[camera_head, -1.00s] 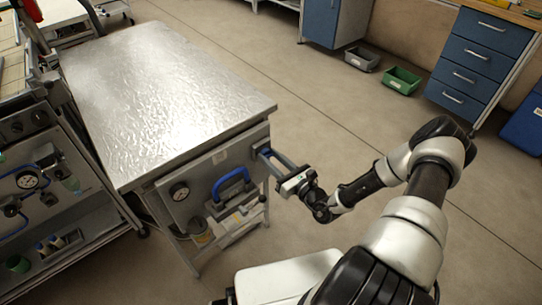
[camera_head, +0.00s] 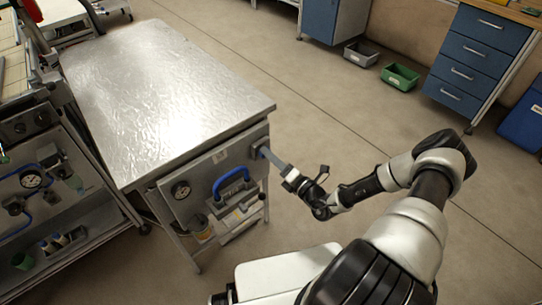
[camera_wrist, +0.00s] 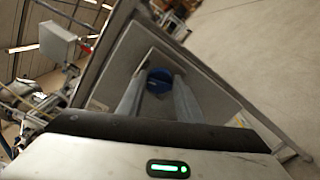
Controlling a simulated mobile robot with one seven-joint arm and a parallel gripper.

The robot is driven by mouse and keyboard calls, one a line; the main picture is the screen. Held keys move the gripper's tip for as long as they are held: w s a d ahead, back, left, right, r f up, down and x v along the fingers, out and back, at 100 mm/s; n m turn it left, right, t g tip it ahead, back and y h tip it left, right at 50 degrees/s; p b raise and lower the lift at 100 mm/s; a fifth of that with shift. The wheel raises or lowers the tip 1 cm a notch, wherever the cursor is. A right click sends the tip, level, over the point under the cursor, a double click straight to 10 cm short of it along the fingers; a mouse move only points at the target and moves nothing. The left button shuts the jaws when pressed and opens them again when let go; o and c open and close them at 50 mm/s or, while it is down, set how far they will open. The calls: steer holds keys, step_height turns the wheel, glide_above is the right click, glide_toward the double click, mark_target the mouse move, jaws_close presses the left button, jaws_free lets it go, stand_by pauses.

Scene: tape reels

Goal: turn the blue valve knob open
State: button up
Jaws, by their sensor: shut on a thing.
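The blue valve knob (camera_wrist: 159,78) is on the grey front panel (camera_wrist: 125,65) of the metal-topped cart, between my two fingertips in the wrist view. My gripper (camera_head: 265,152) reaches the panel's right end from the right, just under the tabletop edge. Its fingers (camera_wrist: 158,98) are shut on the knob, one on each side. In the head view the fingers show nearly edge-on and hide most of the knob. The wrist view is tilted against the panel. The knob's pointer or open mark cannot be made out.
The cart top (camera_head: 160,90) is bare. On its panel are a gauge (camera_head: 180,190) and a blue curved handle (camera_head: 232,183), left of my gripper. Another cart with a gauge (camera_head: 31,180) stands at the left. Green (camera_head: 400,76) and grey bins lie far off.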

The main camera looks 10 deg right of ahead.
steer(key=shift+f+m, duration=0.1)
steer(key=shift+m, duration=1.4)
steer(key=o, duration=1)
steer(key=shift+o, duration=0.2)
steer(key=p+v, duration=0.1)
steer(key=v, duration=1.6)
steer(key=shift+s, duration=0.3)
